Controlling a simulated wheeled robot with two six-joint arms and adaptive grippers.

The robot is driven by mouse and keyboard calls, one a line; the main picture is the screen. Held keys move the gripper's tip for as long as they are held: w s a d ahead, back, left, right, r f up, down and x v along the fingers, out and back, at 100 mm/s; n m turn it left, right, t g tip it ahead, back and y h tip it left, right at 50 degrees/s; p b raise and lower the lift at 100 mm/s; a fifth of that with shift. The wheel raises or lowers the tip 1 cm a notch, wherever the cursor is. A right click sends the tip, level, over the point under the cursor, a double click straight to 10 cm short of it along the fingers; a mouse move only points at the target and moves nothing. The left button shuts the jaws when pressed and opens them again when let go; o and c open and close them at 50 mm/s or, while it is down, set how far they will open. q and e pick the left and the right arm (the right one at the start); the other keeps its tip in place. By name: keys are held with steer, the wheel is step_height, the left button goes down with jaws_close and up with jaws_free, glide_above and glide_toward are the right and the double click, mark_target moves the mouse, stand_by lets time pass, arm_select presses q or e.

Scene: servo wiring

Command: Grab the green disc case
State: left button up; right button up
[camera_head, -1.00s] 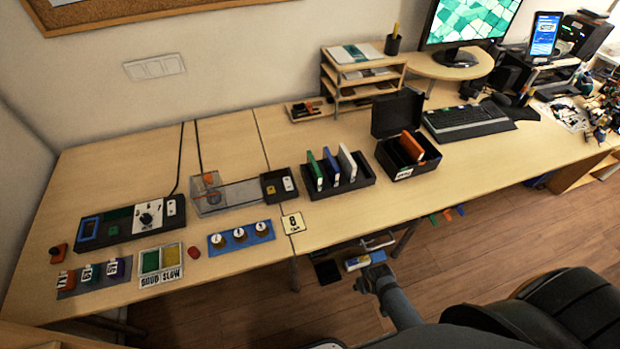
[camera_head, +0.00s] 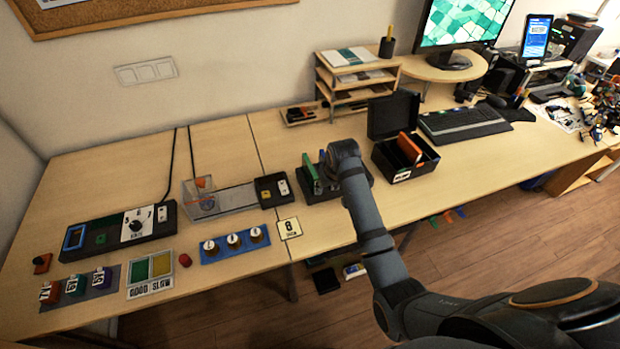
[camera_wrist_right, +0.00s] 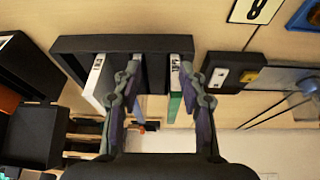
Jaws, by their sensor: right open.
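The green disc case (camera_head: 310,172) stands upright in a black rack (camera_head: 318,197) in the head view. In the right wrist view, the green case (camera_wrist_right: 175,88) is between the fingers of my right gripper (camera_wrist_right: 161,72), closer to the right finger. The gripper is open and points down over the rack (camera_wrist_right: 120,44). The left finger overlaps the blue case, and a white case (camera_wrist_right: 96,78) stands farther left. I cannot tell how deep the fingertips reach. In the head view my right wrist hides most of the rack and the gripper's fingers. My left gripper is not in view.
A black open box (camera_head: 405,163) with an orange case (camera_head: 409,148) stands right of the rack. A clear bin (camera_head: 203,203) and a small black switch box (camera_head: 273,189) are to its left. The table's front strip before the rack is mostly clear.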

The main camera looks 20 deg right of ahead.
glide_toward(310, 166)
steer(key=shift+w+d+f, duration=0.1)
steer(key=shift+w+d, duration=0.1)
steer(key=x, duration=0.5)
steer(key=shift+w+f, duration=0.1)
steer(key=shift+f, duration=0.1)
steer(key=x, duration=0.5)
steer(key=shift+a+f+p, duration=0.15)
steer(key=shift+p, duration=0.15)
steer(key=shift+f, duration=0.15)
jaws_close()
